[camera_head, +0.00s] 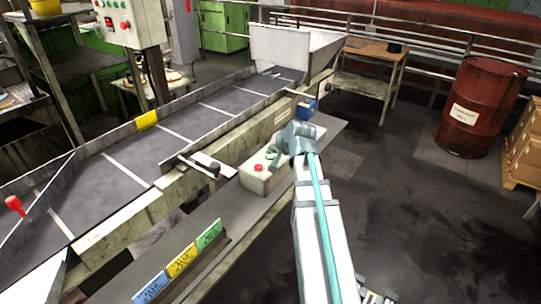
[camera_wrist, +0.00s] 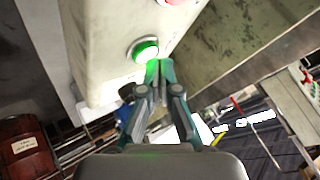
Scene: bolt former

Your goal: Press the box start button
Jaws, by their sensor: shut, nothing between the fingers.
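The button box (camera_head: 257,182) is a pale box beside the conveyor, with a red button (camera_head: 259,168) and a green button (camera_head: 271,155) on its top. In the wrist view the green button (camera_wrist: 144,50) glows in a pale ring, and the red button (camera_wrist: 172,2) is at the top edge. My gripper (camera_wrist: 160,66) is shut and empty, its fingertips right beside the green button, with green light on them. I cannot tell whether they touch it. In the head view my wrist (camera_head: 298,135) hides most of my fingers.
The conveyor (camera_head: 150,160) runs along the left side of the box. A control panel (camera_head: 130,22) stands at the back left. Blue, yellow and green labels (camera_head: 182,262) lie along the front ledge. A red drum (camera_head: 480,110) stands at right; the floor between is clear.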

